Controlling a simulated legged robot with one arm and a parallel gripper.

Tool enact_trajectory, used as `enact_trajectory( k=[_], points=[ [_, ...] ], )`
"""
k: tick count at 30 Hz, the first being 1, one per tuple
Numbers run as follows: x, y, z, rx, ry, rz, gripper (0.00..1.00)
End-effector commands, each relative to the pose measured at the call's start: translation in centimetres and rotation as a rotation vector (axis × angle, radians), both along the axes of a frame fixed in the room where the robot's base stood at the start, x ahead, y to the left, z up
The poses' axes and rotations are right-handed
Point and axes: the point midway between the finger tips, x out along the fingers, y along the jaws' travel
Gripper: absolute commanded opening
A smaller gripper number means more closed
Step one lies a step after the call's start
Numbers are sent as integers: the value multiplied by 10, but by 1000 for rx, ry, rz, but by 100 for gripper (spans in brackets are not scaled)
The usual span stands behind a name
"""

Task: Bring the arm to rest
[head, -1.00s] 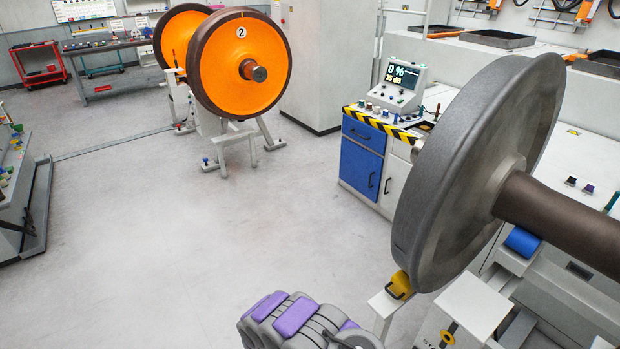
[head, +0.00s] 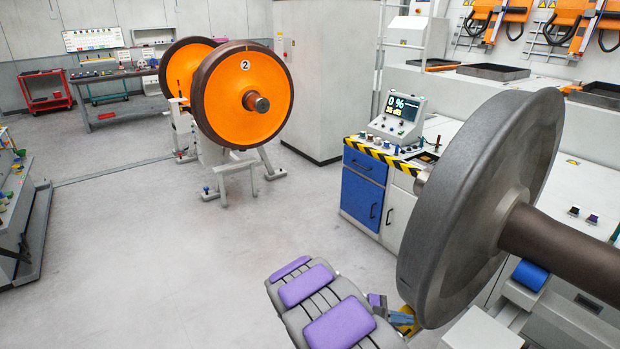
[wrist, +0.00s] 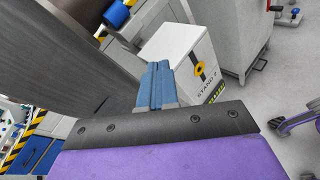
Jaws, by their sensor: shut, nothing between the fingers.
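My arm, grey with purple pads, reaches up from the bottom of the head view. My gripper (wrist: 155,84) shows in the wrist view as two blue fingers lying together, with nothing between them. In the head view part of it shows beside the lower left rim of the large grey wheel (head: 470,200); its fingertips are hard to make out there. In the wrist view the fingers overlap a white stand block (wrist: 183,62); I cannot tell the gap.
The wheel's dark axle (head: 560,238) runs off to the right. A control cabinet (head: 365,185) with a lit screen stands behind the wheel. An orange wheelset (head: 242,90) stands on supports farther back. The floor (head: 160,260) on the left and middle is clear.

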Motion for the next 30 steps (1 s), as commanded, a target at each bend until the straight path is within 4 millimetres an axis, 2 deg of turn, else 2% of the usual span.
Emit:
enact_trajectory(
  k=[1,3,9,12,20,30],
  points=[
    [-11,-10,17,18,-30,-51,0],
    [-27,-20,34,47,-67,-116,0],
    [-77,-36,76,141,-172,-301,0],
    [-103,-38,93,194,-224,-389,0],
    [-171,-32,124,354,-350,-602,0],
    [-253,2,145,598,-486,-844,0]
  ],
)
